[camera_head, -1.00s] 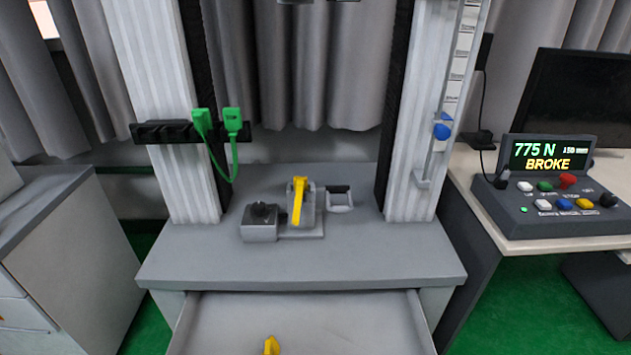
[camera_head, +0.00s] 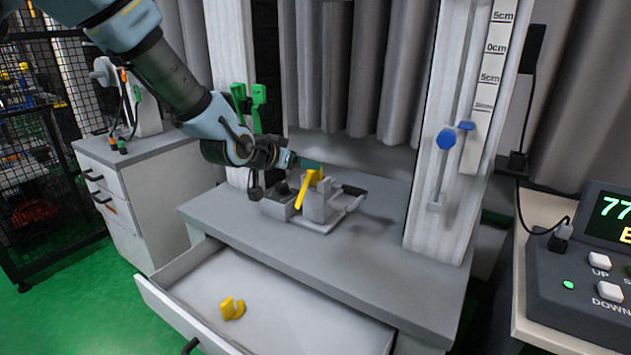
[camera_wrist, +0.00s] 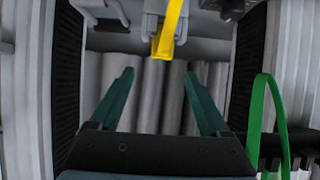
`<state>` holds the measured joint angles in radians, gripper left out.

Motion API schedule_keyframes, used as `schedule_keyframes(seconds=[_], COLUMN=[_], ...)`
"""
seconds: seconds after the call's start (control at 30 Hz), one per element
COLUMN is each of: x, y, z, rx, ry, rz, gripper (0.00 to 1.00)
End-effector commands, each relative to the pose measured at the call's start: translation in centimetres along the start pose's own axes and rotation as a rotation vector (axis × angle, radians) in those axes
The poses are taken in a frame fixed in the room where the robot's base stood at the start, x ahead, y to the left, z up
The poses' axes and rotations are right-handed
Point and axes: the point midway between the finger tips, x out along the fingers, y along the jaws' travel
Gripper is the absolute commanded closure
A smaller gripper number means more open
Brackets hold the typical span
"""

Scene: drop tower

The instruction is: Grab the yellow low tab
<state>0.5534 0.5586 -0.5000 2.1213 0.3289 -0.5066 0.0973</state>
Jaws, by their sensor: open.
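A long yellow tab (camera_head: 303,192) slopes down the front of a grey block on the tower's base. It also shows at the top of the wrist view (camera_wrist: 168,30), its end hanging just beyond the gap between my fingertips. My gripper (camera_head: 310,164) is at the block's upper back, close to the tab's top; contact cannot be made out. In the wrist view my gripper (camera_wrist: 158,72) has its two teal fingers apart with nothing between them. Another small yellow piece (camera_head: 232,309) lies in the open drawer.
The drawer (camera_head: 300,325) stands pulled out below the grey table (camera_head: 375,260). A control box (camera_head: 570,275) stands at the right.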

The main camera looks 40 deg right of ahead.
Motion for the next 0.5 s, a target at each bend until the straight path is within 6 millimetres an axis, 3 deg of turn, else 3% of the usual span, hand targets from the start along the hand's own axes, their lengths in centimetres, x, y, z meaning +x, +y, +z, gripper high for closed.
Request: schedule_keyframes(seconds=[0.2, 0.5], x=[3.1, 5.7], y=[-0.1, -0.3], z=[0.1, 0.4], rx=[-0.001, -0.003], ry=[-0.004, -0.007], rz=[-0.001, -0.002], gripper=[0.20, 0.20])
